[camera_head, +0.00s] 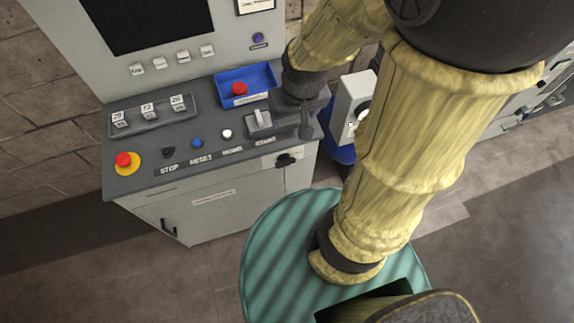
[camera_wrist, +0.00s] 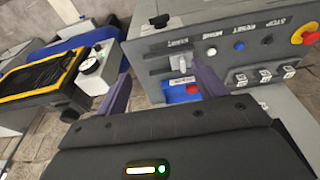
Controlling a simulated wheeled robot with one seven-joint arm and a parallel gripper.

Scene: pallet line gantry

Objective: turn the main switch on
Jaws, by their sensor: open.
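A black rotary knob (camera_head: 286,160) sits on the front face of the grey control console (camera_head: 225,190), beside a pale label too small to read. It also shows in the wrist view (camera_wrist: 161,20). A light grey lever switch (camera_head: 260,118) stands on the console top and shows in the wrist view (camera_wrist: 182,61). I cannot read which of these is the main switch. My gripper (camera_wrist: 163,82) is open and empty, its two fingers apart, above the console's right end. In the wrist view the lever appears between the fingers, nearer the right one; contact is not visible.
The console top has a red emergency button on yellow (camera_head: 124,160), blue (camera_head: 197,143) and white (camera_head: 227,134) buttons, and a blue tray (camera_head: 262,77) with a red button. A pale box with a round dial (camera_head: 343,108) stands close to the right. A dark screen (camera_head: 150,18) rises behind.

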